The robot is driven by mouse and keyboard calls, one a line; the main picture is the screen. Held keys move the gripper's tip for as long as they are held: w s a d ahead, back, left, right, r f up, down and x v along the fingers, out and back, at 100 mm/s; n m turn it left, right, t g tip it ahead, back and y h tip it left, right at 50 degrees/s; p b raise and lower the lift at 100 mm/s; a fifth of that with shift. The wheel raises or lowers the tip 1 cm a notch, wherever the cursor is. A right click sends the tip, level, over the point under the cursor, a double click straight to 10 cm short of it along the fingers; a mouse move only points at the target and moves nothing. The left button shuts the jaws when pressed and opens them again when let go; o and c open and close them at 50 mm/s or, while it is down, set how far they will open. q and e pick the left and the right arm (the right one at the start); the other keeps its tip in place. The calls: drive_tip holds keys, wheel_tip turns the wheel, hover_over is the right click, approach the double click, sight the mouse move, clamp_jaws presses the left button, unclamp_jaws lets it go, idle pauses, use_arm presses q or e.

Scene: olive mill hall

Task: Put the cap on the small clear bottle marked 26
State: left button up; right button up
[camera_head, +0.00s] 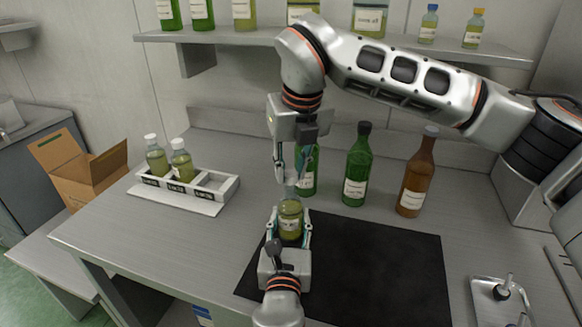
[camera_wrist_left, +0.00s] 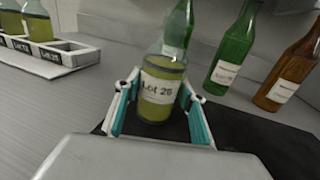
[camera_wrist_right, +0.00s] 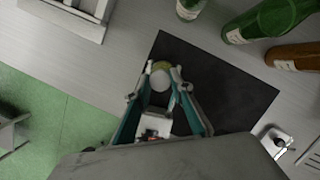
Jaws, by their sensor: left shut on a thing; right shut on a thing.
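The small clear bottle (camera_head: 290,222) holds yellow-green liquid and stands upright at the dark mat's back left edge. In the left wrist view its label (camera_wrist_left: 158,88) reads Lot 26 or similar. My left gripper (camera_head: 289,212) is shut around the bottle from the front. My right gripper (camera_head: 291,178) points down directly over the bottle. It is shut on the white cap (camera_wrist_right: 161,80), which in the right wrist view sits between the fingertips over the bottle. Whether the cap touches the bottle's neck I cannot tell.
A white rack (camera_head: 212,190) at left holds two white-capped bottles. Green bottles (camera_head: 357,168) and a brown bottle (camera_head: 416,175) stand behind the dark mat (camera_head: 385,265). A metal tray (camera_head: 500,300) lies at right. A shelf (camera_head: 240,37) with bottles runs above. The mat's right side is clear.

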sight(288, 187)
drive_tip(key=shift+f, duration=0.1)
drive_tip(key=shift+f, duration=0.8)
drive_tip(key=shift+f, duration=0.55)
idle(0.4)
drive_tip(key=m+h, duration=0.1)
drive_tip(key=m, duration=0.3)
drive_tip(key=shift+a+m, duration=0.15)
drive_tip(key=shift+m, duration=0.25)
drive_tip(key=m+h, duration=0.1)
drive_tip(key=m, duration=0.2)
drive_tip(key=m+h, duration=0.1)
drive_tip(key=m, duration=0.2)
drive_tip(key=shift+a+m, duration=0.15)
drive_tip(key=shift+m, duration=0.15)
drive_tip(key=m, duration=0.2)
drive_tip(key=m+g+h, duration=0.1)
drive_tip(key=m, duration=0.2)
drive_tip(key=shift+w+m+g, duration=0.15)
drive_tip(key=shift+m+g, duration=0.15)
drive_tip(key=m+g, duration=0.1)
drive_tip(key=m, duration=0.5)
drive_tip(key=shift+m+g, duration=0.4)
